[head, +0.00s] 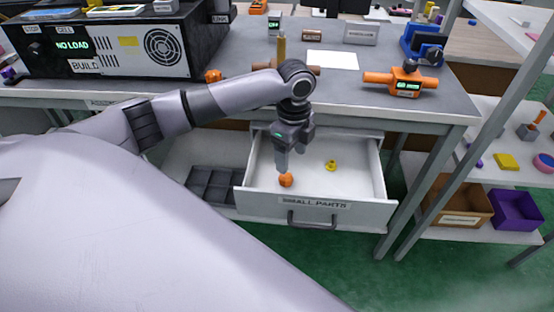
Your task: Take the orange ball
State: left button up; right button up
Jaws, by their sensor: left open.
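The orange ball (286,180) lies in the open drawer (355,198) labelled "SMALL PARTS", near its front left. My left gripper (284,165) points down into the drawer, just above the ball. Its jaws are open, and the fingers overlap in this view. I cannot tell whether a fingertip touches the ball. A small yellow object (331,165) lies farther right in the drawer. My right gripper is out of view.
The drawer front has a dark handle (312,222). The table (345,97) overhangs the drawer's back. An orange lever fixture (402,81) stands on the table at right. A dark divided tray (212,184) sits left of the drawer. Brown and purple bins (514,208) stand at right.

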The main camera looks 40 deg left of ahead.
aim_at(286, 179)
pick_arm(q)
jog(key=shift+w+a+f+b, duration=0.1)
jog(key=shift+a+f+b, duration=0.25)
jog(key=shift+f, duration=0.3)
jog(key=f, duration=0.4)
jog(key=f+b, duration=0.1)
jog(key=f, duration=0.2)
jog(key=shift+a, duration=0.25)
jog(key=c, duration=1.1)
